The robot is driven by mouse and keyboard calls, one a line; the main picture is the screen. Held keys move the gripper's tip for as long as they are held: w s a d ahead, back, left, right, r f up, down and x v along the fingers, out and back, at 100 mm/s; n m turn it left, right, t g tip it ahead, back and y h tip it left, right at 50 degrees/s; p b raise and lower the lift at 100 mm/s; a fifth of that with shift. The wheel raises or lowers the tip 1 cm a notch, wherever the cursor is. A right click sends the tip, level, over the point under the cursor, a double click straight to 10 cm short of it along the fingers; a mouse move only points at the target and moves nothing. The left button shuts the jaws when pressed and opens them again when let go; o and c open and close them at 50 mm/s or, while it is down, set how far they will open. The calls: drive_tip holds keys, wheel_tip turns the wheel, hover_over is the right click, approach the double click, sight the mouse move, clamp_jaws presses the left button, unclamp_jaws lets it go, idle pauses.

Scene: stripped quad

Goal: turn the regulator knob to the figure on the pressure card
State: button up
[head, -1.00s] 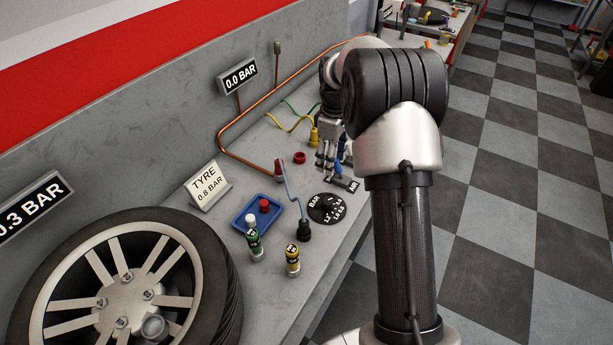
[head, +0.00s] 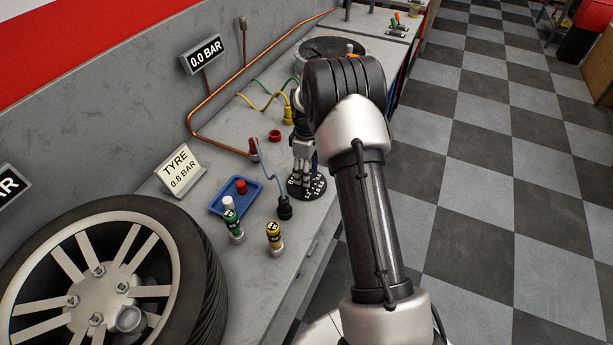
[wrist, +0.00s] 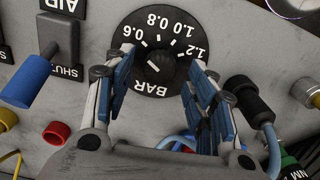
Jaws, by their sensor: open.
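The pressure card (head: 178,171) stands on the bench and reads TYRE 0.8 BAR. The black regulator dial (wrist: 137,30) carries the figures 0.6, 0.8, 1.0, 1.2 and the word BAR, upside down in the wrist view. In the head view, my gripper (head: 303,168) is over the dial (head: 312,190) and hides the knob. The gauge (head: 204,55) reads 0.0 BAR.
A blue-handled air lever (wrist: 28,80) by a SHUT label is left of the dial in the wrist view. A black hose fitting (wrist: 247,97) stands close on the right. A blue tray (head: 223,207), green and yellow fittings, and a large wheel (head: 190,265) are nearby.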

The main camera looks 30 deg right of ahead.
drive_tip(key=shift+f, duration=0.65)
drive_tip(key=shift+c, duration=0.3)
drive_tip(key=c, duration=1)
drive_tip(key=shift+m, duration=0.3)
drive_tip(key=m+p, duration=0.1)
drive_tip(key=m, duration=0.2)
drive_tip(key=shift+m+p, duration=0.45)
drive_tip(key=shift+m, duration=1.85)
